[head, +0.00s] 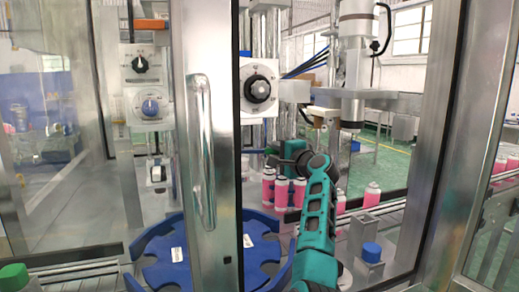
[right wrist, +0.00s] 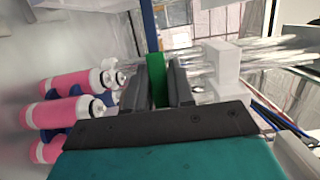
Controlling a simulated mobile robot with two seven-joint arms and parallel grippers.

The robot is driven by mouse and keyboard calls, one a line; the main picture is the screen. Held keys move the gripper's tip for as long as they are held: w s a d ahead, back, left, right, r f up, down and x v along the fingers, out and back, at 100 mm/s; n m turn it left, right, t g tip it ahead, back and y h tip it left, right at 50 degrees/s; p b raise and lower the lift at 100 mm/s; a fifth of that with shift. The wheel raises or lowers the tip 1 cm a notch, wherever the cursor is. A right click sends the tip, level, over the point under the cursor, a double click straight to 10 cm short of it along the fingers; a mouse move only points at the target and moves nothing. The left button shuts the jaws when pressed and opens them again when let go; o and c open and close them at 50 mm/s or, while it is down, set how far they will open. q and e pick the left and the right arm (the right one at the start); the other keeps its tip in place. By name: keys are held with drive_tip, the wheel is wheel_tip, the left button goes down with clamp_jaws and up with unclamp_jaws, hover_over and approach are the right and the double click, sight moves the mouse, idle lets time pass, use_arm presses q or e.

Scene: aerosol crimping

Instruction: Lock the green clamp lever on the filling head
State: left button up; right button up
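The green clamp lever (right wrist: 156,80) is a flat green bar in the right wrist view. It stands between the two dark fingers of my right gripper (right wrist: 157,88), which fit close against both of its sides. The gripper looks shut on it. In the head view my teal right arm reaches up from the bottom, and its gripper (head: 283,155) is small and dark there. Only a bit of green (head: 272,147) shows beside it, partly hidden by the gripper. My left gripper is not in view.
Pink bottles with white tops (head: 283,190) stand behind my right arm; several show in the right wrist view (right wrist: 75,83). A metal door frame with a handle (head: 202,150) stands left of the arm. A blue star wheel (head: 165,262) lies below. A dial (head: 258,90) is above.

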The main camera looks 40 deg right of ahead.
drive_tip(key=shift+c, duration=1.1)
drive_tip(key=shift+a, duration=0.1)
drive_tip(key=shift+s+a+p, duration=0.7)
drive_tip(key=shift+s, duration=0.2)
drive_tip(key=shift+s+a+f, duration=0.1)
